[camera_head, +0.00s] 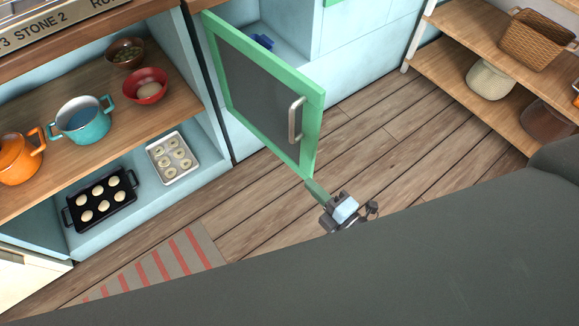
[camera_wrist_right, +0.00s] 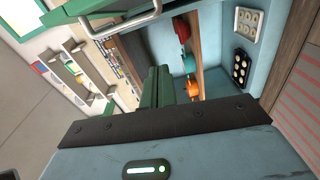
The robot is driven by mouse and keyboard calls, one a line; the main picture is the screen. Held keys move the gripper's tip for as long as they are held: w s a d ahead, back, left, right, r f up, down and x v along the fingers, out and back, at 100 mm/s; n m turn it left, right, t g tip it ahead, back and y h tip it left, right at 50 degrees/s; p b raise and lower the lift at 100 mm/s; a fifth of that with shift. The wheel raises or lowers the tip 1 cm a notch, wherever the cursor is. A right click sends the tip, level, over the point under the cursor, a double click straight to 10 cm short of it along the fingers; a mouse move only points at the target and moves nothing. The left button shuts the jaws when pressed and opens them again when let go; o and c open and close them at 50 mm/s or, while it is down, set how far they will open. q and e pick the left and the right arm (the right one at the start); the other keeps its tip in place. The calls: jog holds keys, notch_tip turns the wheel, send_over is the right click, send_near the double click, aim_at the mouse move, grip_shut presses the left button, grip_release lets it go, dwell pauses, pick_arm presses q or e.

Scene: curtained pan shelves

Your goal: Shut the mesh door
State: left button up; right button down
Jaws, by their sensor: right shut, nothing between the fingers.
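The mesh door (camera_head: 262,88) has a green frame, a dark grey mesh panel and a metal bar handle (camera_head: 295,120). It stands open in the head view, swung out from the pale blue cabinet. My right gripper (camera_head: 313,185) is shut and empty, close to the door's lower outer corner; whether it touches the frame is unclear. In the right wrist view, the shut green fingers (camera_wrist_right: 158,76) point toward the shelves, and a green frame with the bar handle (camera_wrist_right: 115,22) shows at the top. My left gripper is not in view.
A blue object (camera_head: 262,41) lies inside the cabinet behind the door. Open shelves at left hold pots, bowls and baking trays (camera_head: 172,158). A wooden rack (camera_head: 462,55) with baskets stands at right. A striped mat (camera_head: 165,262) lies on the wooden floor, otherwise clear around the door.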

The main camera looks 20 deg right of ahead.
jog(key=w+a+n, duration=0.1)
jog(key=w, duration=1)
jog(key=shift+w+a+y+p, duration=0.25)
jog(key=shift+w+y+p, duration=0.05)
dwell(0.4)
